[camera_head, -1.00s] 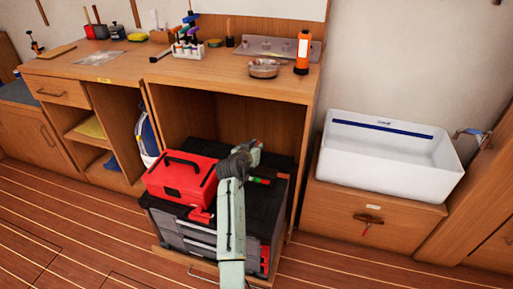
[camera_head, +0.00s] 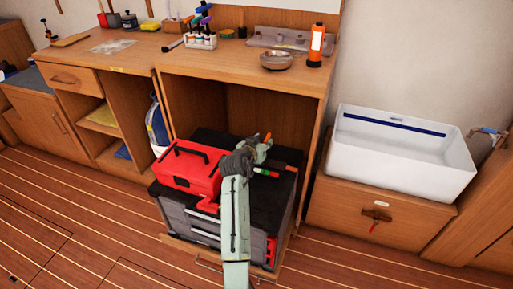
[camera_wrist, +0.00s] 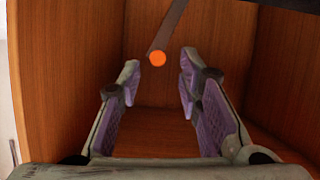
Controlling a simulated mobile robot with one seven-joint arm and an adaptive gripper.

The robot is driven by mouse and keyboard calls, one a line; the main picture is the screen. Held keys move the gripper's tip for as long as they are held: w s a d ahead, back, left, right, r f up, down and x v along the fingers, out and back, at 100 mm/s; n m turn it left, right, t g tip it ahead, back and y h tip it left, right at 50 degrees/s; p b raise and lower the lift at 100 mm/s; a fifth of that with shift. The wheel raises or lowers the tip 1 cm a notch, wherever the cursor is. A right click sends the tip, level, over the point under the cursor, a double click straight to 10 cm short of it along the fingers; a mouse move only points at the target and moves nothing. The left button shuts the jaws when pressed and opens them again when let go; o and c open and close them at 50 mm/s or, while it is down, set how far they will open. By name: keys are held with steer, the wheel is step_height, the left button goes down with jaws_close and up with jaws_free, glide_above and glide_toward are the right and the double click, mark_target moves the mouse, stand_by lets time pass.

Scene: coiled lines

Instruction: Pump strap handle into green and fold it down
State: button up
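The strap handle shows as a dark bar with a round orange end (camera_wrist: 157,58) in the wrist view. In the head view its orange end (camera_head: 268,137) is small, just beside my gripper. My gripper (camera_head: 260,148) is above the right part of the black chest top. In the wrist view my gripper (camera_wrist: 159,66) is open, and the orange end appears between its two fingertips, with no visible contact. A green and red band (camera_head: 266,173) shows on a dark bar right of my arm. My wrist hides part of the strap gear.
A red toolbox (camera_head: 188,168) sits on the grey and black drawer chest (camera_head: 190,220), left of my arm. The wooden cabinet (camera_head: 310,150) surrounds the chest's rear. A white sink (camera_head: 400,155) stands at right. The floor at left is clear.

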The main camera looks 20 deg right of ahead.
steer(key=v, duration=0.8)
steer(key=shift+s+a, duration=0.2)
steer(key=shift+c, duration=0.2)
